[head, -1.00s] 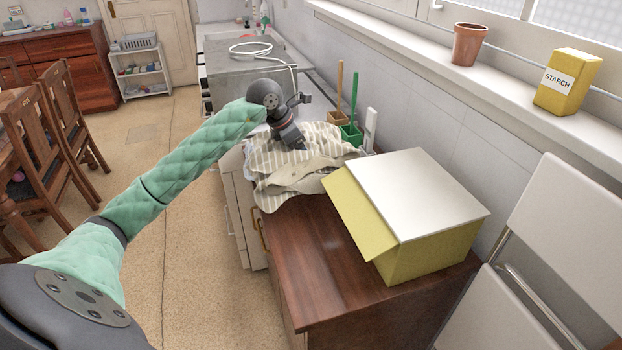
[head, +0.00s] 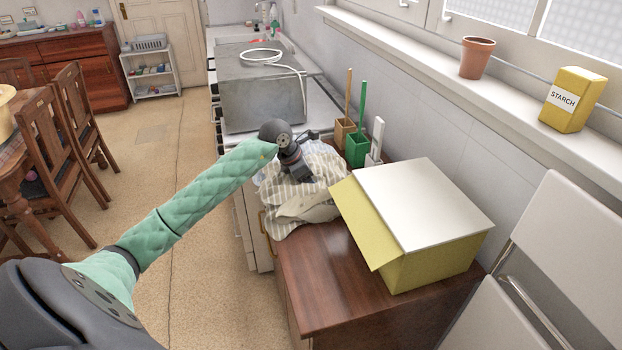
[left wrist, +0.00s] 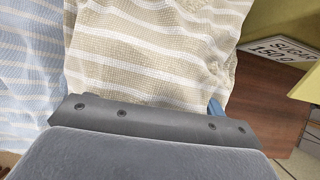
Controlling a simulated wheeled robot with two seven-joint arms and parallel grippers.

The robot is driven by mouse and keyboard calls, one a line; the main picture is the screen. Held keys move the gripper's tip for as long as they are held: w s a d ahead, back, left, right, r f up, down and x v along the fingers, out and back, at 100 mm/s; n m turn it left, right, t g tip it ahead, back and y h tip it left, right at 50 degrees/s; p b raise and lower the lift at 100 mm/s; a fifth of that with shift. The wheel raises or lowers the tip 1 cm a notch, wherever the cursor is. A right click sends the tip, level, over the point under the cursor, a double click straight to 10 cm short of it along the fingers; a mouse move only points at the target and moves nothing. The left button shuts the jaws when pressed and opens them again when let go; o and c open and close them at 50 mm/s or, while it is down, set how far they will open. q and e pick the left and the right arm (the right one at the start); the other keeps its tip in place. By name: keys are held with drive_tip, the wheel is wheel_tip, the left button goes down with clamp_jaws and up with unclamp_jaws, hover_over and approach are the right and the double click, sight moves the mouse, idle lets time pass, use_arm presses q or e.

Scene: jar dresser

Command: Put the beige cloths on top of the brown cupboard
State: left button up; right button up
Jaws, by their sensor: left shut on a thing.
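A beige-and-white striped cloth (head: 290,208) lies crumpled over the far end of the brown cupboard (head: 325,285), beside the yellow box. My left gripper (head: 303,178) points down into this cloth and is shut on it. In the left wrist view the beige cloth (left wrist: 150,45) spreads out beyond the jaw, and the fingertips are hidden. A blue-and-white striped cloth (left wrist: 28,65) shows to its left. The cupboard's brown surface (left wrist: 265,95) shows at the right. I cannot tell how many beige cloths are in the heap. My right gripper is not in view.
A yellow box with a white lid (head: 415,205) fills the right side of the cupboard top. Brushes in a green holder (head: 356,150) and a brown holder (head: 344,132) stand behind the cloths. The cupboard's near left top is clear. A white folding chair (head: 560,260) stands at right.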

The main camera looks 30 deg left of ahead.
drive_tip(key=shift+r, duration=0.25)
use_arm(q)
drive_tip(key=o, duration=1.2)
drive_tip(key=shift+o, duration=0.2)
drive_tip(key=shift+s+a+r, duration=0.1)
drive_tip(key=shift+a+r, duration=0.05)
drive_tip(key=shift+r, duration=0.05)
drive_tip(key=b+v, duration=0.3)
drive_tip(key=v, duration=0.7)
drive_tip(key=shift+v, duration=0.8)
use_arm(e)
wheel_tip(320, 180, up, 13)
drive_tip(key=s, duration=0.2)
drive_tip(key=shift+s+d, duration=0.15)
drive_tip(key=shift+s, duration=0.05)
